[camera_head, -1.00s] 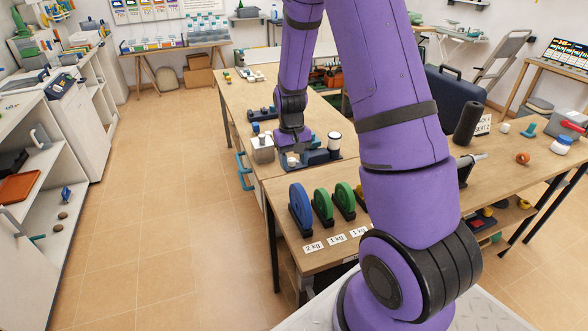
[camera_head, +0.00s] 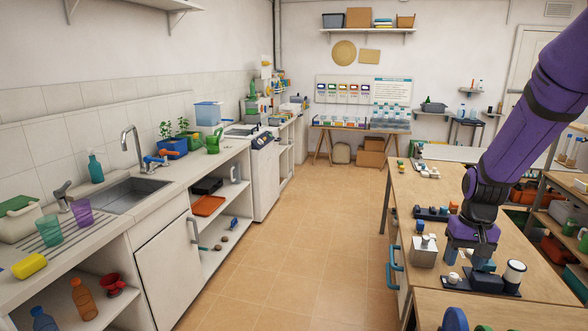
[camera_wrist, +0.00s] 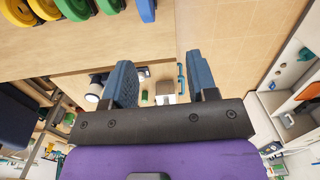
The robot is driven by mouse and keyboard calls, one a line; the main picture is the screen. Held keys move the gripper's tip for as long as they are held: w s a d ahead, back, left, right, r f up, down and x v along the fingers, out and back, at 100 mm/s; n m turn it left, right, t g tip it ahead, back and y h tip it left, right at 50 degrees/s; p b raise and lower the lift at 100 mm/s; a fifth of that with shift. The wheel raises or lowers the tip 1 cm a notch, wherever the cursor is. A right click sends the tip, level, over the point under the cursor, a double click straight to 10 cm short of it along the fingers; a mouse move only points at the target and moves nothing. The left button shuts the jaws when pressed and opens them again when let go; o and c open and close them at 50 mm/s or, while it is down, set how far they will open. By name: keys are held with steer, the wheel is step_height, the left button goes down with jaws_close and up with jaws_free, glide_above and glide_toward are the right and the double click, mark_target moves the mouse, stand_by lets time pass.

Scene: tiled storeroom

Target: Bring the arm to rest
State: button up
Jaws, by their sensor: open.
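My purple arm comes in from the right in the head view. My gripper (camera_head: 470,262) points down over the wooden workbench (camera_head: 410,205), above or close to a dark base holding a white-topped cylinder (camera_head: 514,275). Its blue fingers are partly hidden by the wrist there. In the wrist view my gripper (camera_wrist: 162,82) has its two blue fingers well apart with nothing held between them. A metal box with a knob (camera_head: 424,252) stands just left of the gripper. The exact gap to the dark base cannot be told.
Green and blue discs (camera_wrist: 108,6) stand on the bench's near part. A sink (camera_head: 125,195) and a white counter run along the left. An orange tray (camera_head: 208,206) lies on a shelf below. The tiled floor (camera_head: 300,235) between counter and bench is clear.

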steer(key=s+a+r+t, duration=0.1)
steer(key=s+a+r, duration=0.15)
steer(key=r, duration=0.25)
steer(key=s+a+r+n+t, duration=0.1)
steer(key=s+r, duration=0.2)
steer(key=r, duration=0.2)
steer(key=s+a+r+t, duration=0.1)
steer(key=s+a+r, duration=0.15)
steer(key=r, duration=0.25)
steer(key=s+a+r+t, duration=0.1)
steer(key=s+a+r, duration=0.1)
steer(key=s, duration=0.5)
steer(key=s+a+r+n+t, duration=0.1)
steer(key=s+r, duration=0.4)
steer(key=s, duration=0.2)
steer(key=shift+s+a+r+n+t, duration=0.25)
steer(key=shift+s+a+n+t, duration=0.05)
steer(key=shift+s+a, duration=0.1)
